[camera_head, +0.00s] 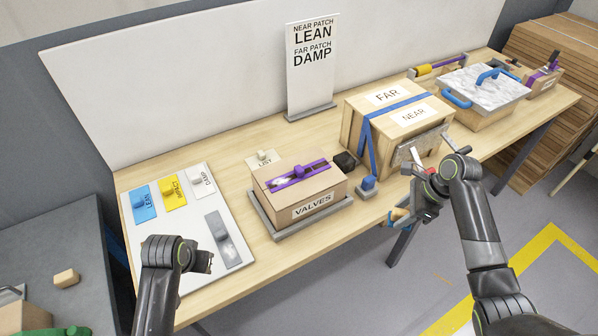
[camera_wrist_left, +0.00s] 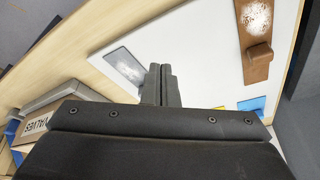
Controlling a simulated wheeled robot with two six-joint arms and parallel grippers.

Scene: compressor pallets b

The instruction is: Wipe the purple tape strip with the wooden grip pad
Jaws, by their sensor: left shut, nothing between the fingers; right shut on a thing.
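The purple tape strip (camera_head: 314,168) runs along the top of the VALVES cardboard box (camera_head: 320,192). A purple knob and a whitish smear lie along it. In the left wrist view, a brown wooden pad (camera_wrist_left: 249,20) with a block grip and a white patch lies on the white board. My left arm hides that place in the head view. My left gripper (camera_head: 210,262) is over the board's lower part; its shut, empty fingers (camera_wrist_left: 161,82) show in the left wrist view. My right gripper (camera_head: 408,205) is shut by the table's front edge, at a small tan and blue thing (camera_head: 398,214), partly hidden.
The white board (camera_head: 183,218) holds blue, yellow and white pads at the back and a grey pad (camera_head: 221,240). A FAR/NEAR box (camera_head: 388,112) stands mid-table, with a black block and a blue-knobbed piece (camera_head: 368,184) beside it. A LEAN/DAMP sign (camera_head: 312,65) stands behind.

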